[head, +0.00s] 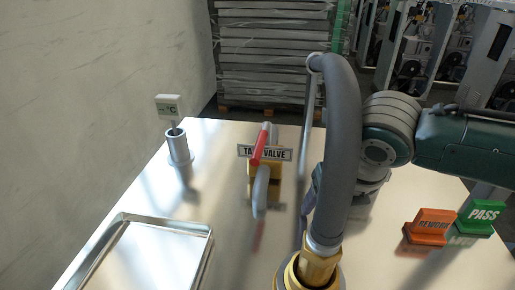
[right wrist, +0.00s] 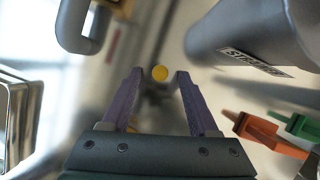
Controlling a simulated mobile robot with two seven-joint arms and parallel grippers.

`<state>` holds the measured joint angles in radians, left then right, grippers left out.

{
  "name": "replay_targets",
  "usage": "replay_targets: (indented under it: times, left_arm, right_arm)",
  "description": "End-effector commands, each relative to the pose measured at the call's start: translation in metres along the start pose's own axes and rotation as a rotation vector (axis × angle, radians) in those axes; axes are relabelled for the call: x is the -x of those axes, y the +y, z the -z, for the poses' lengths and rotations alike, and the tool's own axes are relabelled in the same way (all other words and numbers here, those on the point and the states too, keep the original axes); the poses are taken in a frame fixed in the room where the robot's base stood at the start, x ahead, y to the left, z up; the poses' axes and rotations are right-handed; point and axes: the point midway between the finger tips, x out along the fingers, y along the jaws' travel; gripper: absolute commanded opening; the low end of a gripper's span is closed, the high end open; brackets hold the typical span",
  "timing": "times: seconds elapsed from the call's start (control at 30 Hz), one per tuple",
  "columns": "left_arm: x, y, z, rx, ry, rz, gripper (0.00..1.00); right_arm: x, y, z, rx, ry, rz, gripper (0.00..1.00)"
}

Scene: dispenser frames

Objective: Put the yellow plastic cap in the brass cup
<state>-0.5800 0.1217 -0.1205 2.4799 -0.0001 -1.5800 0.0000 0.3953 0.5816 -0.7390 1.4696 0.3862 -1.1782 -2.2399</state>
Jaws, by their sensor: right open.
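A small round yellow plastic cap (right wrist: 160,73) shows in the right wrist view, between and beyond the fingertips. My right gripper (right wrist: 157,74) is open, its two purple fingers spread apart with nothing visibly held. In the head view the gripper is mostly hidden behind a thick grey hose, and the cap does not show. A brass fitting (head: 319,268) ends the hose at the bottom edge, inside a wider brass ring (head: 286,274); I cannot tell whether that ring is the brass cup. My left gripper is not in view.
The grey hose (head: 343,150) rises close beside my right arm. A tap (head: 261,185) with a red lever stands mid-table. A metal tray (head: 212,236), a thermometer in a metal holder (head: 179,147), and orange (head: 431,227) and green (head: 480,217) signs stand around. Bare table lies between tray and tap.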

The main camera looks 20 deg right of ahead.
Motion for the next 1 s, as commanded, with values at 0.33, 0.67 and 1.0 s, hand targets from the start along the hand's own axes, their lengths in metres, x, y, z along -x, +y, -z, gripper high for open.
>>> replay_targets:
  times: [0.33,0.67,1.0]
  left_arm:
    - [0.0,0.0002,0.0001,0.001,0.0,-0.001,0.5]
    - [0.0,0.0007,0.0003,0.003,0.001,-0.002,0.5]
    - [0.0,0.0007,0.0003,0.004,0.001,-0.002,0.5]
  right_arm:
    - [-0.0006,-0.0001,-0.0005,0.0,-0.001,0.0,0.47]
    - [-0.0005,-0.0002,-0.0004,-0.001,-0.001,0.0,0.1]
    - [-0.0005,-0.0003,-0.0004,-0.001,0.0,0.0,0.0]
